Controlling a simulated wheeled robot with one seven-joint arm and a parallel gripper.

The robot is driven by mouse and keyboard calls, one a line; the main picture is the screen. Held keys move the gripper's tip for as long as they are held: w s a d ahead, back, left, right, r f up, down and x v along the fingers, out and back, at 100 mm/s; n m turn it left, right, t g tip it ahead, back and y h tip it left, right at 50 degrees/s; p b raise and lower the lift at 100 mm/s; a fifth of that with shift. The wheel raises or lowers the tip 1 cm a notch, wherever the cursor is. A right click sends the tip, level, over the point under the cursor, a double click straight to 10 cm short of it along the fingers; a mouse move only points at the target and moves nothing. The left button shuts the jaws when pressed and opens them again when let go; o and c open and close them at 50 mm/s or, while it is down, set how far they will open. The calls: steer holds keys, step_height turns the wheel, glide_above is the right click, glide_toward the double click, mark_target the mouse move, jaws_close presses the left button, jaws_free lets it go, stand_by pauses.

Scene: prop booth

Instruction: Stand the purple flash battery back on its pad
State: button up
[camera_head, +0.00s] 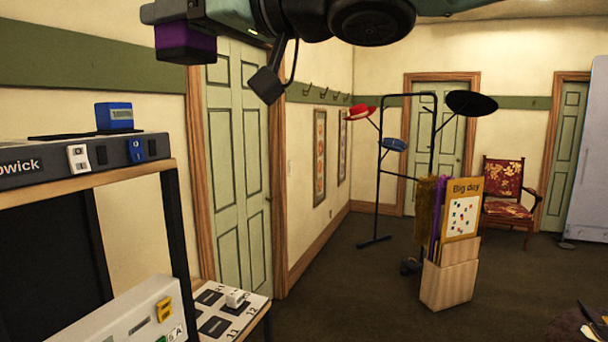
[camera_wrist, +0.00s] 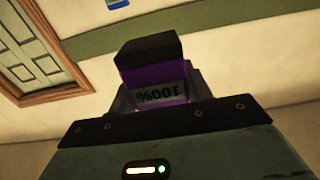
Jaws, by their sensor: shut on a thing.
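In the head view the purple battery (camera_head: 187,46) shows at the top left, high in the air, clear of every surface. My gripper (camera_head: 200,22) is partly cut off by the top edge there. Numbered dark square pads show on a white board (camera_head: 262,298) at lower left, with a small white block on it. I cannot tell which pad is the purple battery's.
A dark unit (camera_head: 60,163) on a wooden-edged frame stands at left, bearing a blue battery (camera_head: 114,116). A white machine (camera_head: 130,318) is below it. A hat stand (camera_head: 378,170), a wooden prop box (camera_head: 448,286) and a red chair (camera_head: 505,190) stand farther off. Open floor lies mid-room.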

steer(key=w+a+f+b, duration=0.1)
steer(key=w+a+f, duration=0.15)
steer(key=f, duration=0.75)
steer(key=w+a+f+b, duration=0.1)
steer(key=w+f, duration=0.3)
steer(key=f, duration=0.7)
steer(key=w+a+f+b, duration=0.1)
steer(key=w+f, duration=0.3)
steer(key=f, duration=0.6)
steer(key=w+d+f+m+t+h+b, duration=0.1)
steer(key=d+f+m+t+h, duration=0.25)
steer(key=f, duration=1.15)
steer(key=w+d+f+m+t+h+b, duration=0.1)
steer(key=w+d+f+m+t+h, duration=0.25)
steer(key=f, duration=1.15)
steer(key=s+d+f+m+t+h+b, duration=0.15)
steer(key=d+f+h, duration=0.25)
steer(key=d+f, duration=0.55)
steer(key=s+d+f+m+t+h, duration=0.3)
steer(key=d+f, duration=0.6)
steer(key=d, duration=0.2)
steer(key=s+d+m+h+b, duration=0.1)
steer(key=s+d, duration=0.2)
steer(key=d, duration=0.8)
steer(key=s+d+r+m+h+b, duration=0.1)
steer(key=s+d, duration=0.2)
steer(key=d, duration=0.8)
steer(key=shift+d+r+h+b, duration=0.15)
steer(key=shift+r+h+b, duration=0.15)
steer(key=shift+b, duration=0.1)
